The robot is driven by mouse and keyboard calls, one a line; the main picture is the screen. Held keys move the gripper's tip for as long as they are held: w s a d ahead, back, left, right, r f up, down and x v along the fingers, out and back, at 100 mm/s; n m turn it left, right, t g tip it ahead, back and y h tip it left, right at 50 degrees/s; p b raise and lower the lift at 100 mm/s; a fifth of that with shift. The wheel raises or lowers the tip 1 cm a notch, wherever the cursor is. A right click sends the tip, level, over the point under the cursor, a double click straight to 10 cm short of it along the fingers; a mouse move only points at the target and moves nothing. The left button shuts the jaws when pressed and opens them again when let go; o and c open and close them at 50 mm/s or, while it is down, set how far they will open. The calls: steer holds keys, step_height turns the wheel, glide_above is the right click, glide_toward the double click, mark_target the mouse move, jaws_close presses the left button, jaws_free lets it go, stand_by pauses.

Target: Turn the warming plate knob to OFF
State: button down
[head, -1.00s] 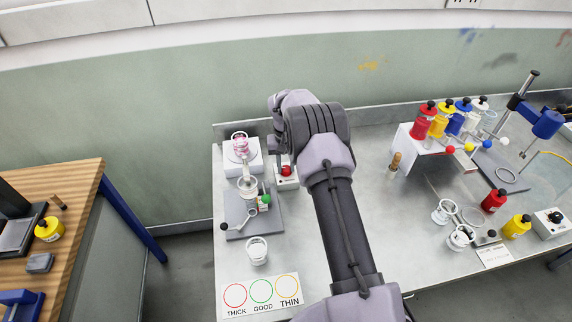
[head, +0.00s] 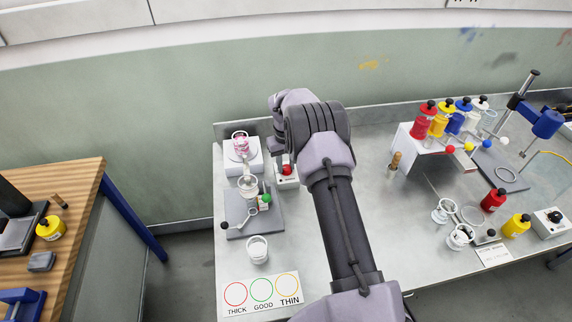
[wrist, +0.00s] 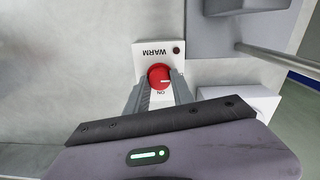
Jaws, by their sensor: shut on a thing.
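The warming plate knob (wrist: 159,76) is a round red dial with a short white pointer mark, on a white box (wrist: 145,52) labelled WARM, which reads upside down in the wrist view. The mark points to the right there, away from the ON label (wrist: 161,92). My gripper (wrist: 160,80) is shut on the knob, one finger on each side. No OFF label can be made out. In the head view the knob (head: 287,170) shows beside my arm, and my fingertips are hidden.
A small dark red lamp (wrist: 176,48) sits on the box. To the left in the head view are a white stand with a pink-filled vessel (head: 241,143), a grey plate (head: 240,228) and a white cup (head: 257,250). Paint bottles (head: 445,118) stand on the right.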

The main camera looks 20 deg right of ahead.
mark_target(285, 167)
steer(key=c, duration=1.1)
jaws_free()
step_height(285, 167, up, 18)
steer(key=p, duration=0.3)
steer(key=shift+a+f+p, duration=0.15)
steer(key=shift+f+p, duration=0.1)
steer(key=shift+p, duration=0.1)
steer(key=s+a+r+m+t+y+b, duration=0.1)
steer(key=s+a+r+t+b, duration=0.1)
steer(key=s+a+r+b, duration=0.5)
steer(key=s+a+r+m+t+b, duration=0.15)
steer(key=s+a+r, duration=0.35)
steer(key=s, duration=0.6)
steer(key=s+a+f+t+b, duration=0.1)
steer(key=s+a+f+b, duration=0.1)
steer(key=s, duration=0.7)
steer(key=s+a+f+m+t+y+b, duration=0.1)
steer(key=s+f, duration=0.4)
steer(key=s, duration=0.5)
steer(key=shift+s+a+b, duration=0.2)
steer(key=shift+a+b, duration=0.35)
steer(key=shift+b, duration=0.3)
